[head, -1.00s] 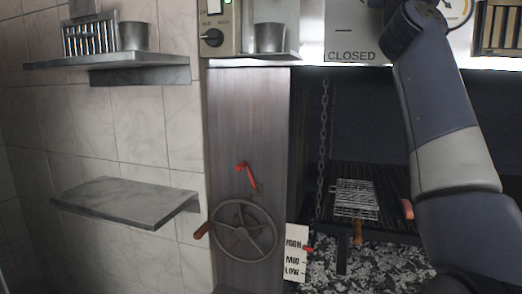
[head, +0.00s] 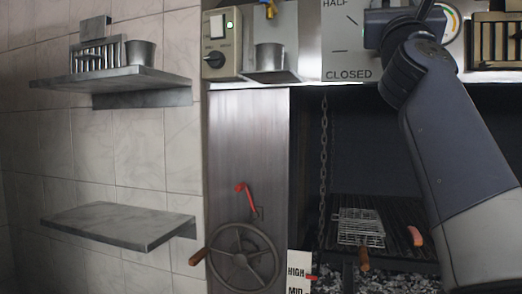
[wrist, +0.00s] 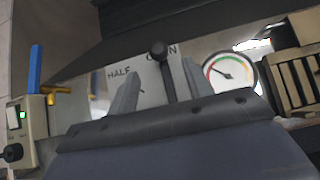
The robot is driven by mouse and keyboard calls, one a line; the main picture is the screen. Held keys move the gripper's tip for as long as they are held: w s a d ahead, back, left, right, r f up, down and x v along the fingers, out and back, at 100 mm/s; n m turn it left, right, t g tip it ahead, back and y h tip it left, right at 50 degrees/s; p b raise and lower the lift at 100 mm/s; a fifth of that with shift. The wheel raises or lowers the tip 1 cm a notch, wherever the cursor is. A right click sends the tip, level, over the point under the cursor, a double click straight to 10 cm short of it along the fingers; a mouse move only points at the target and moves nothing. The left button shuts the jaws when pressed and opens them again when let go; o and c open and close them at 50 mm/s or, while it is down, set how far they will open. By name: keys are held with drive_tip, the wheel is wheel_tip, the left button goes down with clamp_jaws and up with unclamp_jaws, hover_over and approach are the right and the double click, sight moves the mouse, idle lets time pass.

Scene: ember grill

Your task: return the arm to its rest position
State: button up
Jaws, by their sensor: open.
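My gripper (wrist: 158,88) shows in the wrist view with its two grey fingers spread apart and nothing clamped between them. A dark lever with a round black knob (wrist: 158,50) stands in the gap between the fingers in that picture, in front of the HALF/OPEN plate. I cannot tell how deep the lever sits or whether a finger touches it. In the head view my arm (head: 450,130) rises on the right, bent at the top before the plate marked CLOSED (head: 347,50). My fingers are hidden there.
A grill basket (head: 360,228) lies on the grate, with a reddish piece (head: 415,236) beside it. A crank wheel (head: 242,258), a hanging chain (head: 323,160) and two wall shelves (head: 120,226) are to the left. A round gauge (wrist: 230,72) is right of the lever.

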drive_tip(key=p+x, duration=0.8)
drive_tip(key=x, duration=0.1)
drive_tip(key=shift+r, duration=0.15)
drive_tip(key=shift+w+a+n+y, duration=0.1)
drive_tip(key=shift+a+n+y, duration=0.1)
drive_tip(key=shift+n+y, duration=0.45)
drive_tip(key=shift+a+n+t+y+p, duration=0.35)
drive_tip(key=shift+n+t+y+p, duration=0.05)
drive_tip(key=shift+n+y, duration=0.4)
drive_tip(key=shift+w+f, duration=0.1)
drive_tip(key=shift+f, duration=0.1)
drive_tip(key=shift+a+r+n, duration=0.1)
drive_tip(key=shift+n, duration=0.15)
